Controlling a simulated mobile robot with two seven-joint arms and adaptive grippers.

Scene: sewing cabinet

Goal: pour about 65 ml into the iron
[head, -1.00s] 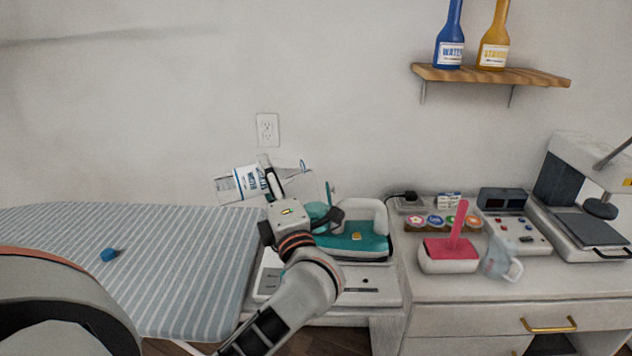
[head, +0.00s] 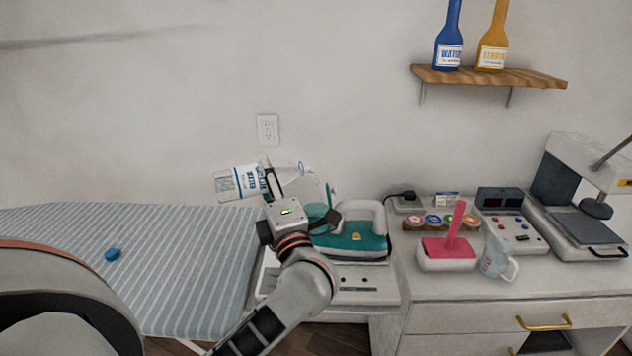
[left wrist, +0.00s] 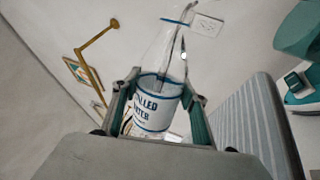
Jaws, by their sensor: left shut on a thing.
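My left gripper (head: 270,180) is shut on a clear bottle (head: 228,184) with a white and blue water label. In the head view the bottle lies nearly on its side, its clear neck end pointing right towards the iron. The bottle also shows between the fingers in the left wrist view (left wrist: 158,90). The teal and white iron (head: 352,242) rests just right of and below the gripper, partly hidden by my arm. I cannot tell whether liquid is flowing or where the bottle's mouth meets the iron. My right gripper is not in view.
A blue cap (head: 112,254) lies on the striped ironing board (head: 190,260). Right of the iron, the cabinet top holds a pink-and-white holder (head: 447,250), a clear jug (head: 495,258), spools and a press (head: 590,230). Blue and yellow bottles stand on the wall shelf (head: 490,76).

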